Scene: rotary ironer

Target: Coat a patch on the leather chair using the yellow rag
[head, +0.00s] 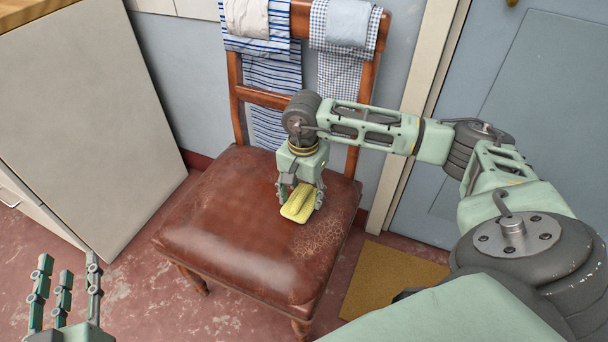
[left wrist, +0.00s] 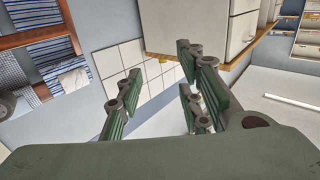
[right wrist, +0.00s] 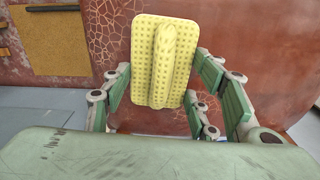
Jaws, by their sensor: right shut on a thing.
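The leather chair (head: 220,235) has a brown, worn seat and a wooden back. A cracked, pale patch (head: 310,240) shows at the right part of the seat. The yellow rag (head: 299,203) is folded and sits low over the seat near that patch; I cannot tell whether it touches the leather. My right gripper (head: 300,192) points down and is shut on the rag, which also shows between its fingers in the right wrist view (right wrist: 163,75). My left gripper (head: 66,295) is open and empty at the lower left, away from the chair; its spread fingers show in the left wrist view (left wrist: 160,100).
Striped (head: 268,75) and checked cloths (head: 343,60) hang over the chair back. A white cabinet (head: 85,120) stands left of the chair. A tan mat (head: 393,280) lies on the floor at right, before a blue-grey door (head: 540,110). The seat's left and front are clear.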

